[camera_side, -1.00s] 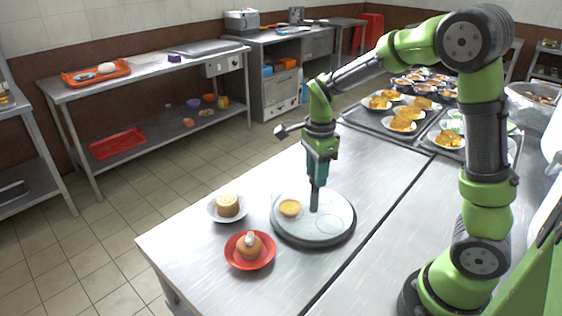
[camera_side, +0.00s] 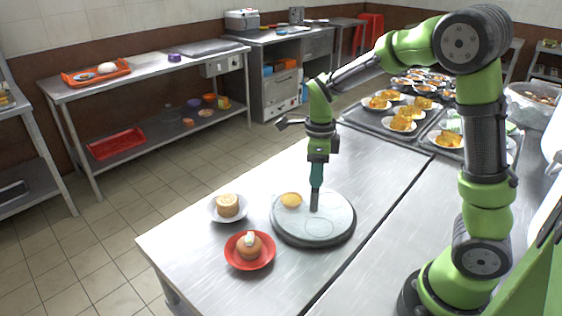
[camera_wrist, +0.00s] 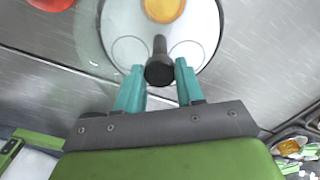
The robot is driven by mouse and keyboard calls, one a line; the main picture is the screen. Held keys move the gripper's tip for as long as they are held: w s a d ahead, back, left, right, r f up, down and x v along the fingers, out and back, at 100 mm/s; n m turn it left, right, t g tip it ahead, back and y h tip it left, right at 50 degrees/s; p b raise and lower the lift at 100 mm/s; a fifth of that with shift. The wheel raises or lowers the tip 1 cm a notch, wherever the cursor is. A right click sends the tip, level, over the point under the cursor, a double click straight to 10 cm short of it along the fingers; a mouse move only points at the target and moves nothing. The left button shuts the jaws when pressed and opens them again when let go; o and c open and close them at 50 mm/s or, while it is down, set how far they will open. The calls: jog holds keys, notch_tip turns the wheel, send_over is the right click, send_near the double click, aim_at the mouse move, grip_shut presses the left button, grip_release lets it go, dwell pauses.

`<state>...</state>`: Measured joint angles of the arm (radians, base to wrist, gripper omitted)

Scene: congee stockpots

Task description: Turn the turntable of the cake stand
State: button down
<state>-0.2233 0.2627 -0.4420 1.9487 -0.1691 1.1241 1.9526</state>
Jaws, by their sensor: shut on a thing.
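The cake stand's round pale turntable (camera_side: 335,215) sits on the steel table, with a dark rim and faint circle outlines on top. A dark upright handle (camera_side: 315,203) rises from about its middle; the wrist view shows its round black end (camera_wrist: 160,72). A round yellow cake (camera_side: 291,199) lies on the turntable's left part and also shows in the wrist view (camera_wrist: 163,8). My gripper (camera_side: 316,188) points down from above, its teal fingers shut on the handle, one on each side in the wrist view (camera_wrist: 159,74).
A white plate with a rolled cake (camera_side: 228,205) stands left of the turntable. A red plate (camera_side: 236,262) with a topped round cake stands in front-left, close to the turntable. Trays with several plates of food (camera_side: 400,118) lie at the back. The table right of the turntable is clear.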

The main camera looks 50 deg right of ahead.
jog(key=shift+r+m, duration=0.1)
jog(key=shift+m, duration=1.8)
jog(key=c, duration=0.7)
grip_release()
notch_tip(320, 180, up, 17)
